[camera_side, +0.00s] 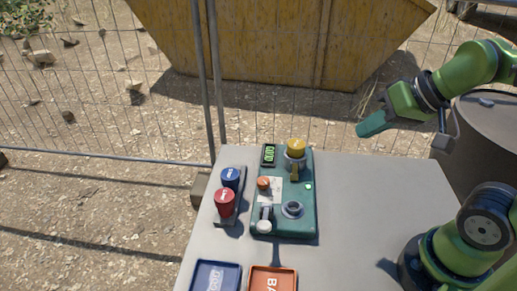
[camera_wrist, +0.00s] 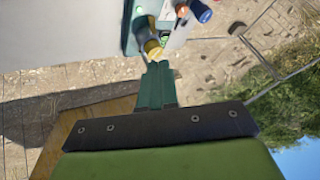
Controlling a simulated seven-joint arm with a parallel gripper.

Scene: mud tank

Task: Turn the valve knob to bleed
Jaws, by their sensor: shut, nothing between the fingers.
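A teal control box (camera_side: 262,160) lies on the grey table. Near its far end stands a yellow-capped knob (camera_side: 296,146) on a grey collar, with a brass piece below it. An orange-red knob (camera_side: 263,184), a white-ended lever (camera_side: 264,226) and a dark round port (camera_side: 292,209) are also on the box. I cannot tell which of these is labelled as the valve. My gripper (camera_side: 362,130) is shut and empty, above and to the right of the box, apart from it. In the wrist view my closed fingers (camera_wrist: 158,66) appear just below the yellow knob (camera_wrist: 152,47).
A blue-capped (camera_side: 231,178) and a red-capped (camera_side: 224,203) item stand left of the box. A blue tray (camera_side: 214,281) and an orange tray (camera_side: 272,283) lie at the front. The table (camera_side: 365,200) is clear right of the box. A wire fence stands beyond.

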